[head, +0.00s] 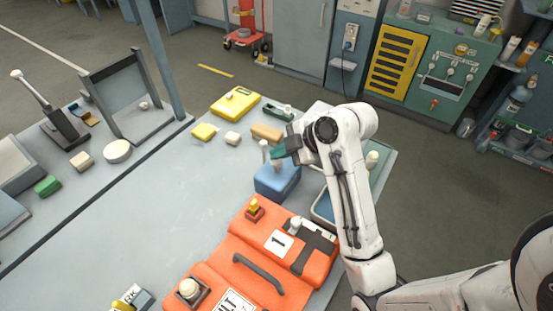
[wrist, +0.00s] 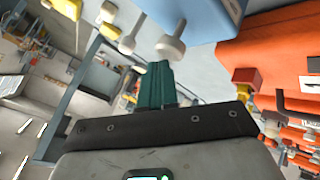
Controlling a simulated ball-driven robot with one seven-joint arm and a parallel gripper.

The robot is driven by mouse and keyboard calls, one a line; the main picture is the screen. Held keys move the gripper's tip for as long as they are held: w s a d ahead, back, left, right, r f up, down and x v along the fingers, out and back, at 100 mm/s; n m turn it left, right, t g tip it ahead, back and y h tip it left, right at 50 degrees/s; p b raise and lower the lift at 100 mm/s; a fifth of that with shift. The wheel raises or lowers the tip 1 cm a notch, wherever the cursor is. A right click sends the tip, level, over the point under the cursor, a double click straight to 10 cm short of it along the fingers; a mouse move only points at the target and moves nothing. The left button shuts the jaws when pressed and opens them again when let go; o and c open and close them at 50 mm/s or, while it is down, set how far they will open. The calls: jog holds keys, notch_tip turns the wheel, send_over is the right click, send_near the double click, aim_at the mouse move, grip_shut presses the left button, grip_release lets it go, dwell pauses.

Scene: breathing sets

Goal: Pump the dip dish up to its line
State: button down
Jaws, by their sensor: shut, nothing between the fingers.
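A blue box (head: 277,183) stands on the grey table, with a pale upright stem and cap (head: 264,145) at its top. My gripper (head: 277,153) has teal fingers pressed together, empty, just above and beside that stem. In the wrist view the shut fingers (wrist: 157,68) point at a white round-headed knob (wrist: 170,47), close to it; contact cannot be told. The blue box (wrist: 205,14) fills the top there. A blue-rimmed tray (head: 322,207) is partly hidden behind my arm. I cannot tell which thing is the dip dish, and no fill line is readable.
Orange cases (head: 283,243) lie in front of the blue box, one with a dark handle. Yellow blocks (head: 235,103), a tan block (head: 267,132) and a dark green item (head: 278,112) lie behind it. The table's left middle (head: 150,215) is clear. A grey frame stands at far left.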

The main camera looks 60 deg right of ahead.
aim_at(280, 161)
jog(key=shift+f+b, duration=0.55)
jog(key=shift+f, duration=0.35)
dwell(0.6)
jog(key=shift+r, duration=0.1)
dwell(0.3)
jog(key=shift+r+p, duration=1.3)
jog(key=shift+r, duration=0.2)
notch_tip(280, 161, up, 5)
jog(key=p, duration=0.4)
jog(key=shift+p, duration=0.35)
